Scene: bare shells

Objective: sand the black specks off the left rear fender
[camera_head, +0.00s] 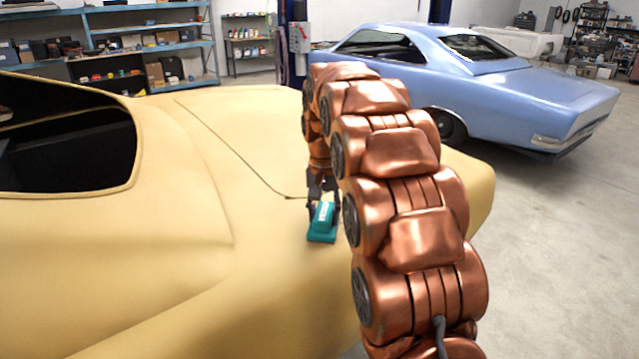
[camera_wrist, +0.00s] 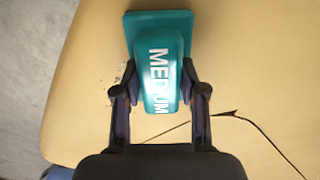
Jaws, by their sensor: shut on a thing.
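My gripper (camera_wrist: 159,95) is shut on a teal sanding block (camera_wrist: 158,19) marked "MEDIUM" in white. In the head view the block (camera_head: 322,222) is at or just above the yellow rear fender (camera_head: 270,270), beside my copper arm; I cannot tell whether it touches. The wrist view shows the fender surface (camera_wrist: 90,60) under the block. A few small black specks (camera_wrist: 127,72) show just left of the block and the left finger. Any specks under the block or gripper are hidden.
A dark panel seam (camera_wrist: 240,118) runs to the right of the gripper in the wrist view. A blue car shell (camera_head: 500,85) stands behind to the right. Blue shelves (camera_head: 150,48) line the back wall. Grey floor (camera_head: 560,240) is clear at right.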

